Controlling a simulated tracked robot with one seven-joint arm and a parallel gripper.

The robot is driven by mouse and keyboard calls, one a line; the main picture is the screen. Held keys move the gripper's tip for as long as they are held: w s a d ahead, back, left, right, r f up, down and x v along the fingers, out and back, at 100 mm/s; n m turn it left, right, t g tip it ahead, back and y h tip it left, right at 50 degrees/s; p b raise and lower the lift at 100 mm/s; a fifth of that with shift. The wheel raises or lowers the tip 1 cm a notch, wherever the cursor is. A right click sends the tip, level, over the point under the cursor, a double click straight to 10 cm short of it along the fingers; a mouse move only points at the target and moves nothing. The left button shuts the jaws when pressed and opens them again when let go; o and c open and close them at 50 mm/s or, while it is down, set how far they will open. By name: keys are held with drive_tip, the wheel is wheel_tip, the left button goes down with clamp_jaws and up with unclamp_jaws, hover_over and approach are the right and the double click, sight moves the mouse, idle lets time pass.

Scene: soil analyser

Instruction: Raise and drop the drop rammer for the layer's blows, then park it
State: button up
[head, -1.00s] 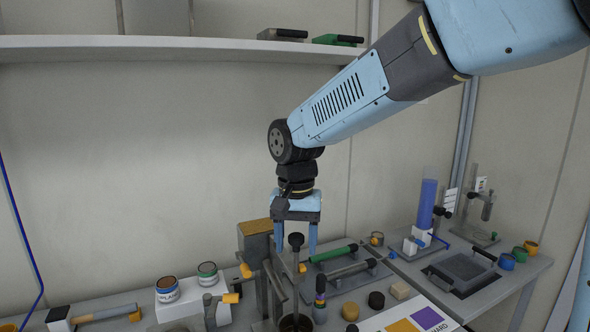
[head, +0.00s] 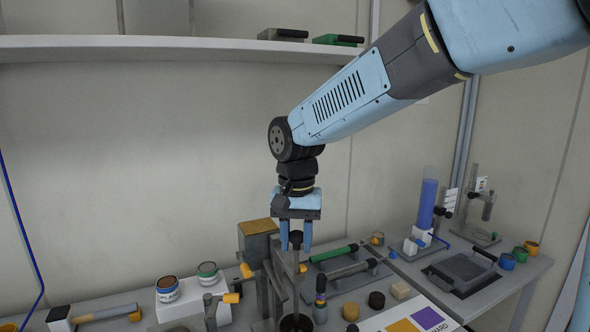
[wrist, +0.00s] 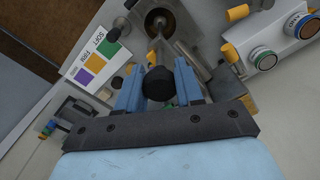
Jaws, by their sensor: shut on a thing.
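The drop rammer (head: 297,270) stands upright as a thin rod with a black knob on top, its foot down in the dark round mould (head: 296,324) at the bottom edge of the head view. My gripper (head: 296,246) is shut on the rammer's black knob, with one blue finger on each side of it. The wrist view shows the black knob (wrist: 158,84) between the two fingers (wrist: 158,92). The rod runs from it to the round mould opening (wrist: 159,22). The rammer's lower end is hidden inside the mould.
A grey box with a brown top (head: 258,229) stands behind the rammer. Green-handled (head: 334,253) and grey-handled tools lie to the right. A colour card (head: 415,322), several small pots and two labelled tins (head: 167,289) stand around the mould. A shelf (head: 180,48) runs above.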

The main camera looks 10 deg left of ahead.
drive_tip(key=shift+r, duration=4.65)
drive_tip(key=o, duration=1.1)
wheel_tip(320, 180, up, 3)
drive_tip(key=shift+w, duration=0.1)
drive_tip(key=shift+c, duration=0.6)
